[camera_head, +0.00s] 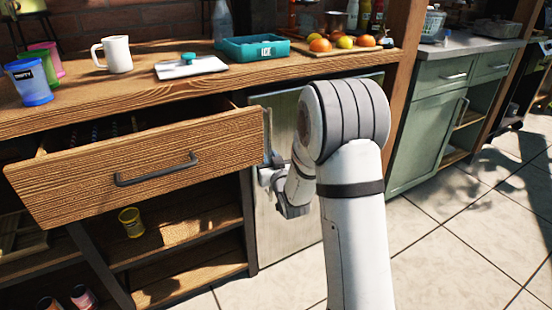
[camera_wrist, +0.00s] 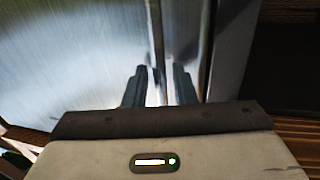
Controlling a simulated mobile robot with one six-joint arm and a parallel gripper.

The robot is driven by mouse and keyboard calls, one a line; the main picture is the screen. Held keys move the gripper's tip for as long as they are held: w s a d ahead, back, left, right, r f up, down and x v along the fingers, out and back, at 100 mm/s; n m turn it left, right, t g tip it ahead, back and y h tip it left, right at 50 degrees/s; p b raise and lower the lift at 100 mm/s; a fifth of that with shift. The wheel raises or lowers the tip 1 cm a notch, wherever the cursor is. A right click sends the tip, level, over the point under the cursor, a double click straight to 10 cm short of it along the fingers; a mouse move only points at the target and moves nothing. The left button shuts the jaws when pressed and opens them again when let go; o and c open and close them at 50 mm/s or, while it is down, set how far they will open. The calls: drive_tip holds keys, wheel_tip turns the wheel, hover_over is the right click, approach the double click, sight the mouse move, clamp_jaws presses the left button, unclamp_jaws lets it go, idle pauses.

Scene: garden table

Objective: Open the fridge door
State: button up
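The fridge door (camera_head: 288,235) is a brushed metal panel under the wooden counter, right of the drawer. It looks closed in the head view. Its vertical bar handle (camera_head: 267,135) is near the door's left edge, partly hidden by my gripper (camera_head: 268,175). In the wrist view the door (camera_wrist: 60,60) fills the left and middle. The handle (camera_wrist: 156,35) runs down between my two dark fingertips (camera_wrist: 160,88). The fingers stand apart, one on each side of the bar, with gaps visible. Contact with the handle cannot be made out.
A wooden drawer (camera_head: 140,165) is pulled out just left of the door, its corner close to my gripper. Open shelves (camera_head: 190,235) lie below it. Cups, a mug (camera_head: 113,54) and a teal crate (camera_head: 253,49) stand on the counter. Tiled floor (camera_head: 450,250) in front is clear.

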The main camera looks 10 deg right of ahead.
clamp_jaws()
